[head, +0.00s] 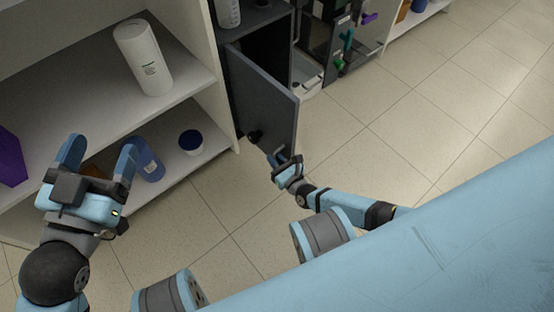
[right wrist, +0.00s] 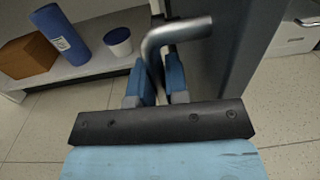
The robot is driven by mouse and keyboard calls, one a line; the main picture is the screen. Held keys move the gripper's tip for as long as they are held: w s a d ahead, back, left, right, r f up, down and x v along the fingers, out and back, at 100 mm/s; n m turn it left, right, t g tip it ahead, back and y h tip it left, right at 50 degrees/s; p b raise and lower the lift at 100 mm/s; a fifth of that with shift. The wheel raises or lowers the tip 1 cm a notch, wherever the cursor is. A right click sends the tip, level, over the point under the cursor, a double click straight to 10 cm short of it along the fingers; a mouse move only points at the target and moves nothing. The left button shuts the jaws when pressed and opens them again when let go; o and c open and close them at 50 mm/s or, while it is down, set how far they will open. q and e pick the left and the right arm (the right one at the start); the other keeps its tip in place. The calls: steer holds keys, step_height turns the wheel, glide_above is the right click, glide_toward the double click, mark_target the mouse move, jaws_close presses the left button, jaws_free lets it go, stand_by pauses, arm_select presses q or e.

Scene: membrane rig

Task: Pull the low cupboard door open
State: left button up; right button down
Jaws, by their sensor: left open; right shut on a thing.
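The low cupboard door (head: 265,103) is a dark grey panel and stands partly open, swung out from the dark cupboard interior (head: 264,48). My right gripper (head: 282,158) is at the door's lower outer part. In the right wrist view, my right gripper (right wrist: 161,82) is shut on the bent metal handle (right wrist: 178,32) of the door. My left gripper (head: 99,155) is open and empty, in front of the shelf unit at the left.
A white shelf unit (head: 185,88) stands left of the cupboard. It holds a white bottle (head: 143,58), a blue bottle (head: 147,160) and a blue-lidded tub (head: 191,142). The tiled floor (head: 385,135) to the right is clear.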

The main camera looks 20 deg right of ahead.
mark_target(274, 153)
arm_select(q)
steer(key=shift+a, duration=0.1)
arm_select(e)
steer(key=shift+a, duration=0.15)
stand_by(0.3)
arm_select(q)
steer(key=shift+a, duration=0.1)
arm_select(e)
steer(key=c, duration=1.1)
jaws_free()
steer(key=shift+c, duration=0.2)
step_height(274, 153, up, 4)
steer(key=p, duration=0.2)
steer(key=shift+r+p, duration=0.15)
steer(key=shift+p, duration=0.15)
steer(key=shift+w+a+r+p, duration=0.15)
steer(key=shift+r+p, duration=0.45)
steer(key=shift+r, duration=0.3)
arm_select(q)
steer(key=s+r+n+p, duration=0.1)
steer(key=p, duration=0.1)
steer(key=s+d+r+n+p, duration=0.1)
steer(key=n+p, duration=0.1)
steer(key=s+r+n+p, duration=0.1)
steer(key=r+p, duration=0.1)
steer(key=shift+d+n+y, duration=0.3)
steer(key=shift+d+y, duration=0.05)
steer(key=shift+y, duration=0.05)
arm_select(e)
step_height(274, 153, up, 14)
